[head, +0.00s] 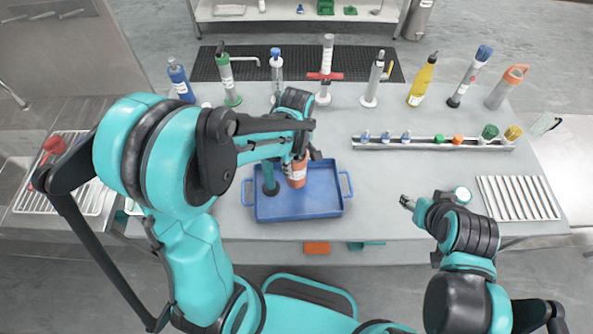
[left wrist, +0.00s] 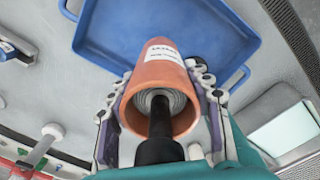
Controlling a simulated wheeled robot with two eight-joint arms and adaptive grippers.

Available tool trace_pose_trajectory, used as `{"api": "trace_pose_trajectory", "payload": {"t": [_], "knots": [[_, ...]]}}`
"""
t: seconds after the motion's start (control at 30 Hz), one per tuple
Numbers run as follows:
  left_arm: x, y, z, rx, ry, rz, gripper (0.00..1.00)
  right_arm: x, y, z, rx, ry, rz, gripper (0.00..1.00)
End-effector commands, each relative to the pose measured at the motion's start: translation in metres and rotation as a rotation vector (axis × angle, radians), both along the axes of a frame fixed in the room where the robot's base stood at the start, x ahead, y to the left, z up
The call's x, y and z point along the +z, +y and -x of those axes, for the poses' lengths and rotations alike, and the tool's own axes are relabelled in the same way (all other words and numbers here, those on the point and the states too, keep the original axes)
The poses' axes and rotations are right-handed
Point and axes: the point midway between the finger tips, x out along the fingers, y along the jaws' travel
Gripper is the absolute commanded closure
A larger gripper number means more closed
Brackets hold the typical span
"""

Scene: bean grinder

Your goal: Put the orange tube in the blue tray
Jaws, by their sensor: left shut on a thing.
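My left gripper (head: 300,158) is shut on an orange tube (head: 297,174) with a white label. In the head view the tube appears over the back middle part of the blue tray (head: 325,208). In the left wrist view the orange tube (left wrist: 166,75) sits between the gripper's pads (left wrist: 162,120), its open end towards the camera. The blue tray (left wrist: 215,30) lies beyond it. I cannot tell whether the tube touches the tray. My right gripper (head: 407,202) is over the table right of the tray, too small to tell its opening.
Several bottles and tools, among them a yellow bottle (head: 422,82), stand along the table's back. A metal rail (head: 385,144) with small coloured caps lies to the right. A white ribbed rack (head: 520,198) is at far right. The table between the tray and right gripper is clear.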

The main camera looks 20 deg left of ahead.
Motion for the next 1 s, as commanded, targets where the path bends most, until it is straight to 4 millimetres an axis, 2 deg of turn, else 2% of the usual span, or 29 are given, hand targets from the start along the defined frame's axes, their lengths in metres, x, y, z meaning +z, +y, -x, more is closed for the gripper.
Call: {"api": "trace_pose_trajectory", "payload": {"t": [0.27,0.67,0.7,0.73,1.0], "knots": [[-0.038,0.000,0.000,0.000,0.000,0.000,0.83,-0.015,0.000,0.000,0.000,0.000,0.000,0.51],[-0.043,0.000,0.000,0.000,0.000,0.000,0.83,-0.018,0.000,0.000,0.000,0.000,0.000,0.51],[-0.042,0.000,0.000,0.000,0.000,0.000,0.40,-0.017,0.000,0.000,0.000,0.000,0.000,0.51],[-0.042,0.000,0.000,0.000,0.000,0.000,0.32,-0.017,0.000,0.000,0.000,0.000,0.000,0.51],[-0.041,-0.001,0.000,0.000,0.000,0.000,0.30,-0.016,0.000,0.000,0.000,0.000,0.000,0.51]]}}
